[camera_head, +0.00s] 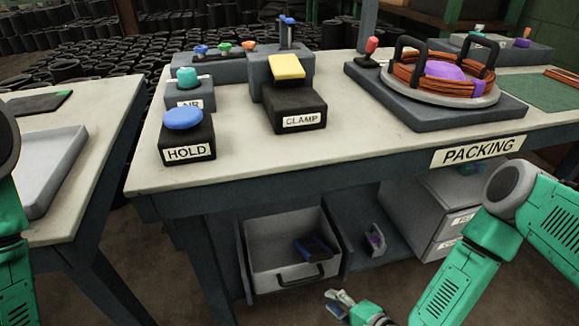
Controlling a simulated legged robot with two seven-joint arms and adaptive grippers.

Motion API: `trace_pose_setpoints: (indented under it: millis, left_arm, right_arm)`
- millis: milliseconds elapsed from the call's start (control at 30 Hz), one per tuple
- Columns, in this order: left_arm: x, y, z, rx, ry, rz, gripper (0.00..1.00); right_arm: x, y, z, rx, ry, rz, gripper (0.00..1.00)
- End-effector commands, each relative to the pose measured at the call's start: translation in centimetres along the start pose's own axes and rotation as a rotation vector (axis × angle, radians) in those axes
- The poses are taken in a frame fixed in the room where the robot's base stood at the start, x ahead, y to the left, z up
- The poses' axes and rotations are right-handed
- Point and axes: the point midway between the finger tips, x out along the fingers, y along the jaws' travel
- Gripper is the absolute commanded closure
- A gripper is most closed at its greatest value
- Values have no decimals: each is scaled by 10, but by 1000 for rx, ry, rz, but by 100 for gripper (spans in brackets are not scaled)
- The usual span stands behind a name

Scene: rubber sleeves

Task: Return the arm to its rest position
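My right arm (466,262) is green and comes in from the lower right, bent at a grey joint. My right gripper (338,302) is small in the picture at the bottom, low in front of the bench and below the open drawer. It appears to hold nothing, but its finger gap is too small to read. My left arm (14,262) shows only in part at the left edge, and its gripper is outside the view.
The packing bench (230,176) carries a blue HOLD button (184,119), a CLAMP block (294,106) with a yellow top and a fixture (440,100) with orange coils. An open drawer (290,262) juts out below. A side table (85,185) with a grey tray (50,165) stands left.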

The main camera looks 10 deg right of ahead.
Motion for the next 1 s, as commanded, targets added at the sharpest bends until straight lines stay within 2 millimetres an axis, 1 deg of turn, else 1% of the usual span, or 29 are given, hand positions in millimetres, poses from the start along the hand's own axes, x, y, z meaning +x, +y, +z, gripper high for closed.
trace_pose_setpoints:
  millis: [67,167,200,267,300,333,367,400,500,600,700,767,1000]
  left_arm:
    - [-2,0,0,0,0,0,44]
    - [-16,0,0,0,-1,0,44]
    - [-25,0,-1,0,-1,0,44]
    - [-42,0,-2,0,-1,0,44]
    - [-54,0,-3,0,-1,0,44]
    - [-64,0,-3,0,0,0,44]
    - [-72,0,-4,0,0,0,44]
    - [-83,-1,-4,0,0,0,44]
    - [-100,-1,-5,0,0,0,44]
    - [-109,-1,-6,0,0,0,44]
    - [-113,-1,-6,0,-1,0,44]
    - [-114,-1,-6,0,-1,0,44]
    - [-112,-1,-6,0,-1,0,44]
  right_arm:
    - [-1,-1,4,-10,-7,10,80]
    - [-12,-7,27,-102,-55,92,80]
    - [-22,-9,41,-177,-89,154,80]
    - [-46,-12,61,-331,-156,276,80]
    - [-68,-13,71,-453,-208,371,80]
    - [-87,-14,74,-552,-245,445,80]
    - [-107,-16,74,-650,-283,519,80]
    - [-134,-19,70,-773,-329,615,80]
    - [-189,-30,49,-1001,-412,805,80]
    - [-226,-42,30,-1134,-461,934,80]
    - [-247,-49,18,-1201,-487,1007,80]
    - [-254,-51,14,-1219,-496,1029,80]
    - [-255,-50,13,-1225,-499,1036,80]
